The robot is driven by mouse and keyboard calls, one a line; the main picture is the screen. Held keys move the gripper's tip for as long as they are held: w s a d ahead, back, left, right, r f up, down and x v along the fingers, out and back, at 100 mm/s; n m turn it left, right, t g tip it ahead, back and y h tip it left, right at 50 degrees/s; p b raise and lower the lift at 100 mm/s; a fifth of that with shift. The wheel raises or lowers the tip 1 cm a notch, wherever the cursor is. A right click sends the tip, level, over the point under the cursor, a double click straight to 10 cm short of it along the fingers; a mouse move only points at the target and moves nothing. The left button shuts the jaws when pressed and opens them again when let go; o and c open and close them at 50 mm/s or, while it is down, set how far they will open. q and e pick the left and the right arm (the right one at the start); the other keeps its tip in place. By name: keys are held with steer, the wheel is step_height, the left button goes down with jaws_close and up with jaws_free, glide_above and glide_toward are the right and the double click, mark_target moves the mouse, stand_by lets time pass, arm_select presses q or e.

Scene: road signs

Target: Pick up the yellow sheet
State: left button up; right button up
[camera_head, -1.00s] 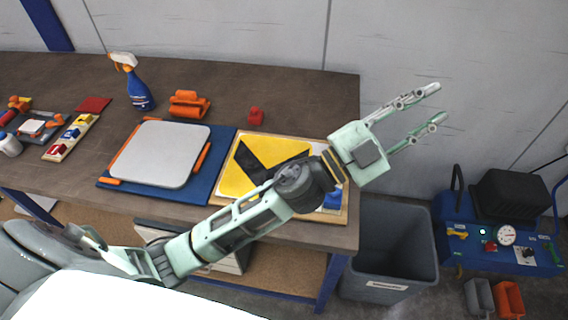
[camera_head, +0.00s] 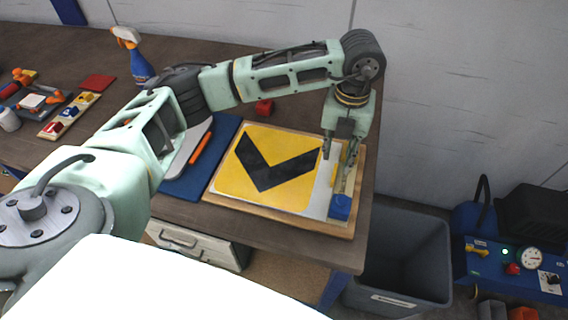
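The yellow sheet (camera_head: 236,176) with a black chevron lies flat on a pale plate (camera_head: 319,201) on a wooden board (camera_head: 283,221) near the table's right front. My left arm reaches across from the left, and its gripper (camera_head: 340,168) points down over the board's right side. The fingers are apart with nothing seen between them. They are right of the yellow sheet, close to the board; I cannot tell whether they touch it. My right gripper is out of view.
A blue block (camera_head: 340,207) sits at the board's right front corner. A blue mat (camera_head: 194,184) with a pale panel lies left of the board, partly behind my arm. A red block (camera_head: 264,107) stands behind it. A grey bin (camera_head: 404,266) stands beyond the table's right edge.

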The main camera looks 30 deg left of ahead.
mark_target(335, 169)
arm_select(q)
step_height(335, 169, down, 6)
steer(key=shift+r+p, duration=0.2)
steer(key=shift+p, duration=1)
steer(key=shift+d+f, duration=0.1)
steer(key=shift+f, duration=0.3)
steer(key=shift+c, duration=0.4)
jaws_close()
